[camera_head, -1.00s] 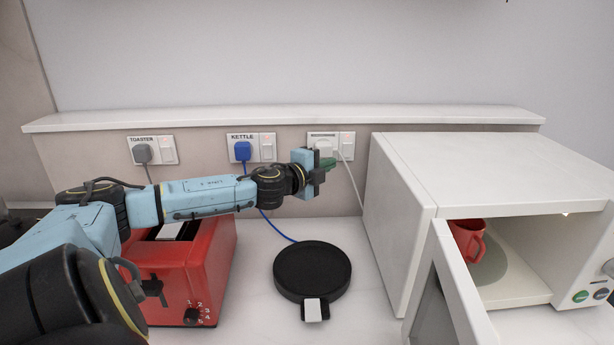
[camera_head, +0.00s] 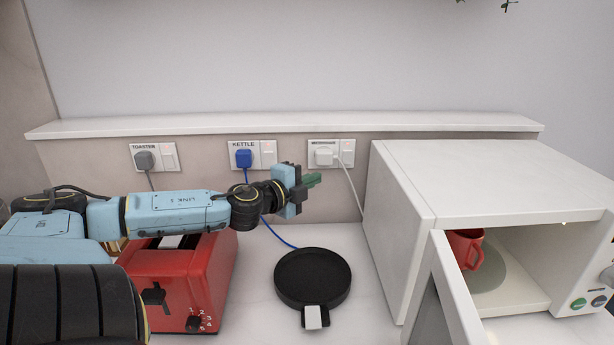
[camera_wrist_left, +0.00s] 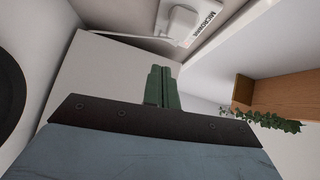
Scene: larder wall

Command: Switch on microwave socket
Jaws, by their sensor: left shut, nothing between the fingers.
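The microwave socket (camera_head: 331,153) is the rightmost of the wall sockets, with a white plug (camera_head: 324,156) in it and a white cord running down. Its switch (camera_head: 347,147) is at the right of the plate. Part of the socket, with its label, also shows at the top of the left wrist view (camera_wrist_left: 183,22). My left gripper (camera_head: 313,180) is shut and empty, its green fingers together, in front of the wall, below and left of the socket in the head view. The fingers (camera_wrist_left: 161,88) also show in the wrist view, apart from the socket. My right gripper is not in view.
The white microwave (camera_head: 400,235) stands at right with its door open and a red mug (camera_head: 466,247) inside. A black kettle base (camera_head: 312,277) and red toaster (camera_head: 178,282) are on the counter. Kettle (camera_head: 252,155) and toaster (camera_head: 154,157) sockets are further left.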

